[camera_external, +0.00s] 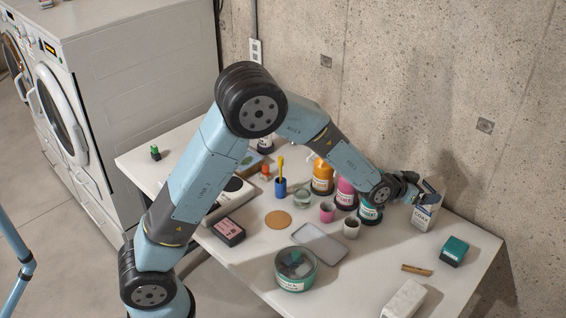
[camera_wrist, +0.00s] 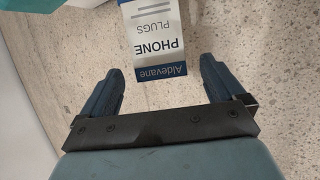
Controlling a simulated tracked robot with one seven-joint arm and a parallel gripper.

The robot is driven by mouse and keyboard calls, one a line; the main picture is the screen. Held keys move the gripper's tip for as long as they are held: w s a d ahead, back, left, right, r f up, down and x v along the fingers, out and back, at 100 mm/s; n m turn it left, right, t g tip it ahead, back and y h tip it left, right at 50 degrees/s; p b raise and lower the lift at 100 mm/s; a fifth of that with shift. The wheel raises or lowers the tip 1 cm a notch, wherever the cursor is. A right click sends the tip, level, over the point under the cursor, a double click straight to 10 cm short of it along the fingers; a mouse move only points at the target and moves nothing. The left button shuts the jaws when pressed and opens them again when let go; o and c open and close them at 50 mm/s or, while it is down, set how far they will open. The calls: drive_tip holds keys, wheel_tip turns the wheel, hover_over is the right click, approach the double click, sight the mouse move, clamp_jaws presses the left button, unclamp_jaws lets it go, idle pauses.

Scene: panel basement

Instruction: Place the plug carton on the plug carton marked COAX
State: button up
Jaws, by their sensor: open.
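A white plug carton with a blue band (camera_external: 426,213) stands upright on the table near the wall. In the wrist view its label (camera_wrist: 153,42) appears upside down and reads Aldevane PHONE PLUGS. My gripper (camera_external: 411,188) is at the upper part of this carton. In the wrist view my gripper (camera_wrist: 161,68) is open, with one finger to each side of the carton's near end and gaps visible. No COAX marking is readable. A dark box with a pink label (camera_external: 228,231) and a dark teal box (camera_external: 454,251) lie on the table; their lettering is too small to read.
Paint jars, orange (camera_external: 322,177), magenta (camera_external: 346,194) and teal (camera_external: 369,214), stand left of the carton. The concrete wall (camera_external: 490,90) is close behind.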

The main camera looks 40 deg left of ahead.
drive_tip(key=s+a+r+n+g+y, duration=0.1)
drive_tip(key=s+a+r, duration=0.6)
drive_tip(key=s+a, duration=0.3)
drive_tip(key=s+a+r+n+g+y, duration=0.1)
drive_tip(key=s+a+r+g, duration=0.1)
drive_tip(key=s+a+r, duration=0.75)
drive_tip(key=s+a+g+y, duration=0.1)
drive_tip(key=s+a, duration=0.3)
drive_tip(key=s, duration=0.5)
drive_tip(key=s+a+n+g+y, duration=0.1)
drive_tip(key=s+a, duration=0.4)
drive_tip(key=s, duration=0.5)
drive_tip(key=s+a+n+g+y, duration=0.1)
drive_tip(key=s+a, duration=0.3)
drive_tip(key=s, duration=0.5)
drive_tip(key=shift+s+a+f+g, duration=0.25)
drive_tip(key=shift+a+f+g, duration=0.05)
drive_tip(key=shift+f+g, duration=0.1)
